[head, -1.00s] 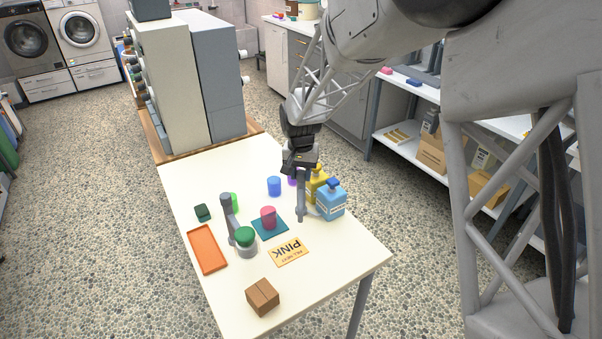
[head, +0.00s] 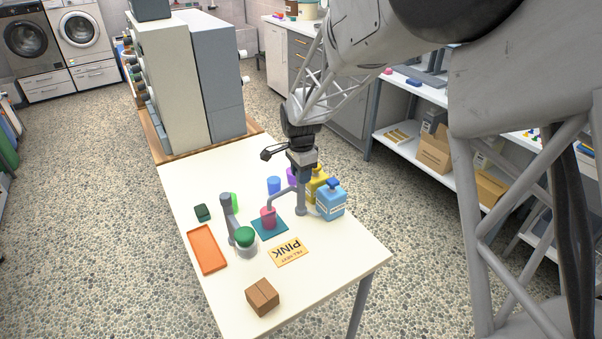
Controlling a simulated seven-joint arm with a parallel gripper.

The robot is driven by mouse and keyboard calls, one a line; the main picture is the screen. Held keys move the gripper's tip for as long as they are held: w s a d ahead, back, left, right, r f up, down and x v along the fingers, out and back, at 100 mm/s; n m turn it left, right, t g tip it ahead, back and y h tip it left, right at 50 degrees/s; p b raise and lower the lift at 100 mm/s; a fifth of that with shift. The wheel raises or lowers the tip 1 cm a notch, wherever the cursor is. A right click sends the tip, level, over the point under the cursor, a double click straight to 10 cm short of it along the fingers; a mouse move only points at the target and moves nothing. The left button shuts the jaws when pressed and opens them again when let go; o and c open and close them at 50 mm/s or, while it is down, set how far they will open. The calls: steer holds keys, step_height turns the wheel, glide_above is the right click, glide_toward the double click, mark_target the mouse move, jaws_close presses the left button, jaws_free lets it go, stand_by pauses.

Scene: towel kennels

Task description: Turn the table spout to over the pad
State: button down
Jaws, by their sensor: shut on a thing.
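The grey table spout (head: 301,203) stands upright on the white table. Its bent tube reaches left, and its tip is above the pink cup (head: 268,218). The cup stands on the teal pad (head: 275,234). My gripper (head: 299,181) points down and is shut on the spout at the top of its post. The fingers are small in view, and the exact grip is partly hidden.
The sign card (head: 288,252), green-topped device (head: 245,238), brown box (head: 262,297) and orange tray (head: 207,250) lie nearer the front.

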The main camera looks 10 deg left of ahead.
steer(key=shift+m, duration=0.6)
steer(key=c, duration=0.8)
jaws_free()
steer(key=shift+r, duration=0.1)
steer(key=shift+r, duration=3.85)
